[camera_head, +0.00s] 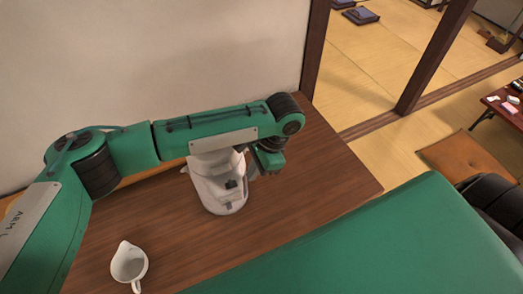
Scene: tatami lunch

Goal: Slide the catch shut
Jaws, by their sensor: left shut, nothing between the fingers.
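A white appliance (222,200) stands on the brown wooden table, partly hidden behind my left forearm. A small dark part (231,184) shows on its upper front. It may be the catch, but it is too small to tell whether it is open or shut. My left gripper (252,172) is at the right side of the appliance, close to its upper part. Its fingers are shut with nothing between them. I cannot tell whether they touch the appliance. My right gripper is not in view.
A white pitcher (129,264) stands on the table (310,165) at the front left. A pale wall (150,50) rises behind the table. The table's right part is clear. Beyond it lie tatami flooring, an orange cushion (462,160) and a low table (506,108).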

